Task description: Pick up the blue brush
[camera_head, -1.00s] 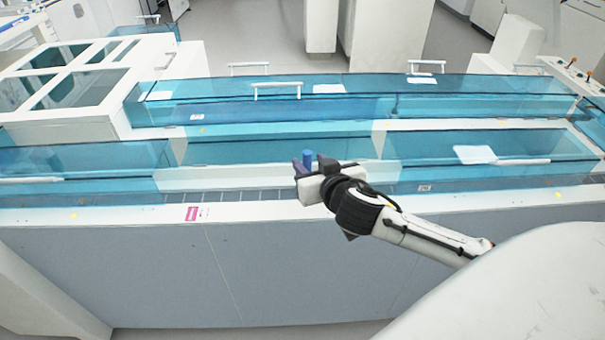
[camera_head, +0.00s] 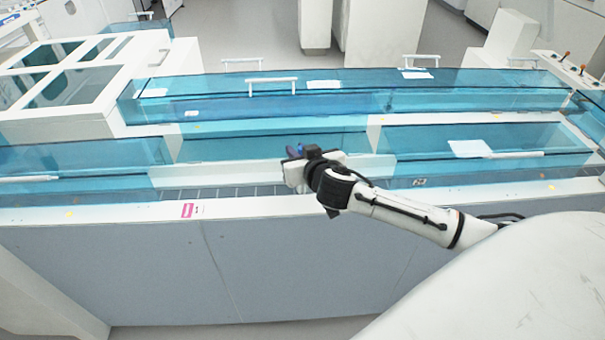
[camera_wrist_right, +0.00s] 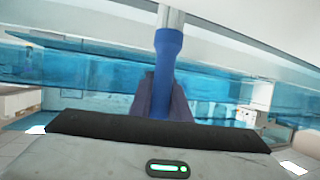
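The blue brush (camera_head: 301,148) shows as a small blue piece at the fingertips of my right gripper (camera_head: 302,152) in the head view. In the right wrist view, the brush (camera_wrist_right: 167,65) stands lengthwise between the two dark fingers of the right gripper (camera_wrist_right: 164,100), which sit close against both its sides. The gripper looks shut on it. A pale rod-like part shows beyond the brush's blue end. The fingers hide its lower part. My left gripper is not in view.
The gripper is over the bench's open channel (camera_head: 225,192). Blue transparent covers (camera_head: 480,138) lie to the right and left (camera_head: 80,155), with a long cover (camera_head: 340,95) behind. A white handle (camera_head: 272,80) rises from it.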

